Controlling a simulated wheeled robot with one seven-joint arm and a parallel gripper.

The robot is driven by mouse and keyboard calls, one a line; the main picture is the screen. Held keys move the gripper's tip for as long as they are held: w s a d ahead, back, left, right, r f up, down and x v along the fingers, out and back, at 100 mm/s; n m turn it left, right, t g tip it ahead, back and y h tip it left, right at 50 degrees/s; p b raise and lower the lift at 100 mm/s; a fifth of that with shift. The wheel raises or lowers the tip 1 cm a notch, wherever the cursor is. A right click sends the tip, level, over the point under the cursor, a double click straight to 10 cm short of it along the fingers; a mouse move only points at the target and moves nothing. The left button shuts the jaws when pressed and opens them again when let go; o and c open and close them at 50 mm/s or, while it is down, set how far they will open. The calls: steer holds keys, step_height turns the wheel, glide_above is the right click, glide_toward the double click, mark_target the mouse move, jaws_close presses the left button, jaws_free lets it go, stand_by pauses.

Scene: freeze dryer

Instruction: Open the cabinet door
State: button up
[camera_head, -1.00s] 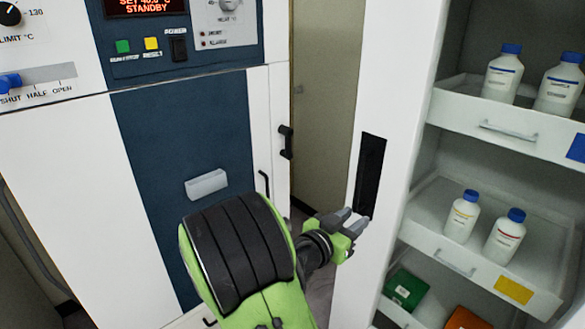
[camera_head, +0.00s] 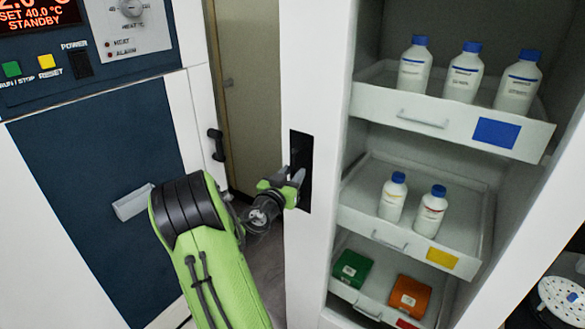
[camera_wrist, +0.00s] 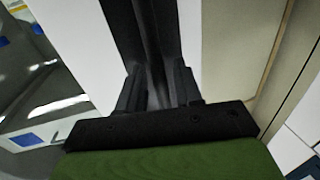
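The white cabinet door panel (camera_head: 318,90) stands left of the shelves, with a dark recessed handle (camera_head: 301,145) along its left side. Shelves show to its right, so the cabinet front is at least partly uncovered. My gripper (camera_head: 292,180) is at the handle, its fingertips over the recess's lower half. In the wrist view my gripper's fingers (camera_wrist: 158,85) are a little apart on either side of a dark strip of the handle (camera_wrist: 150,25). Whether they clamp it is hidden.
White drawers (camera_head: 395,112) hold several blue-capped bottles (camera_head: 463,72), with green (camera_head: 351,268) and orange (camera_head: 410,297) boxes below. The dark blue freeze dryer front (camera_head: 90,150) stands left, with a black handle (camera_head: 216,145) at its edge. A narrow gap lies between dryer and cabinet.

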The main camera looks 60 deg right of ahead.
steer(key=shift+d, duration=0.4)
steer(key=shift+c, duration=0.2)
jaws_close()
